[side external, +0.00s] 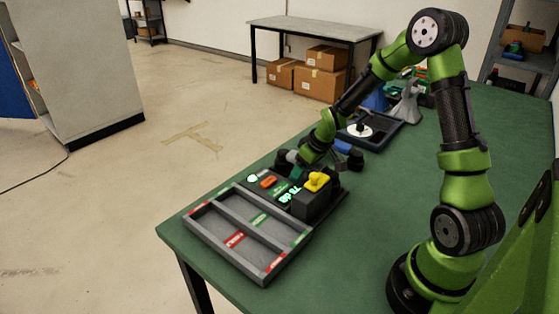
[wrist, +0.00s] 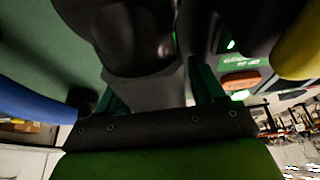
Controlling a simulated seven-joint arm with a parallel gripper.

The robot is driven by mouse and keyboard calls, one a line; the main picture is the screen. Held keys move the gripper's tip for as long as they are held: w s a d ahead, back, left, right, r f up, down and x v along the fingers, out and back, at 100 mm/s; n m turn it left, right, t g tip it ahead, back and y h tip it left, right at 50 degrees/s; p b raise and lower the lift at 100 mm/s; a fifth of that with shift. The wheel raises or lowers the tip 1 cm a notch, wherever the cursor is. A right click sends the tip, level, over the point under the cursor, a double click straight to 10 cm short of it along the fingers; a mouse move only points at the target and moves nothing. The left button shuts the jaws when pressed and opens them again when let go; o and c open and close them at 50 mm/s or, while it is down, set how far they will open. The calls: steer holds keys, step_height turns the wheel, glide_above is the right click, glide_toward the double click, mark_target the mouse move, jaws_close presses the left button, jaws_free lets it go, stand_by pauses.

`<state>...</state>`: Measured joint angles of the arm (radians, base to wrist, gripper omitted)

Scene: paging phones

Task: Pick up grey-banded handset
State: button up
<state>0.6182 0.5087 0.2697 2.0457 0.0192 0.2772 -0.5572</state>
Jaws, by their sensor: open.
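A dark handset with a grey middle section (wrist: 145,88), apparently the grey-banded one, fills the centre of the wrist view. It lies between the two teal fingers of my gripper (wrist: 157,92), which are apart. In the side external view my gripper (side external: 297,166) is low at the back edge of the console, and a light grey part (side external: 291,156) shows beside it. Most of the handset is hidden there by my wrist. I cannot tell whether the fingers touch it.
A yellow handset (side external: 317,181) sits on a dark block close to the right, and a blue one (side external: 343,146) lies behind. The console has an orange button (side external: 268,181) and a grey divided tray (side external: 207,231) in front. A dark tray (side external: 396,137) stands farther back.

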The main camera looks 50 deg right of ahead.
steer(key=shift+c, duration=0.5)
steer(key=c, duration=1.1)
step_height(320, 180, up, 10)
steer(key=shift+s+a+r, duration=0.15)
steer(key=shift+a+r, duration=0.05)
steer(key=shift+a, duration=0.05)
steer(key=s+a+r, duration=0.1)
steer(key=a+r, duration=0.1)
steer(key=a, duration=0.2)
steer(key=s+a+r, duration=0.2)
steer(key=a, duration=0.3)
steer(key=s+a+r, duration=0.1)
steer(key=a+r, duration=0.1)
steer(key=a, duration=0.2)
steer(key=shift+s+a+r, duration=0.2)
steer(key=shift+s+a, duration=0.05)
steer(key=shift+s, duration=0.15)
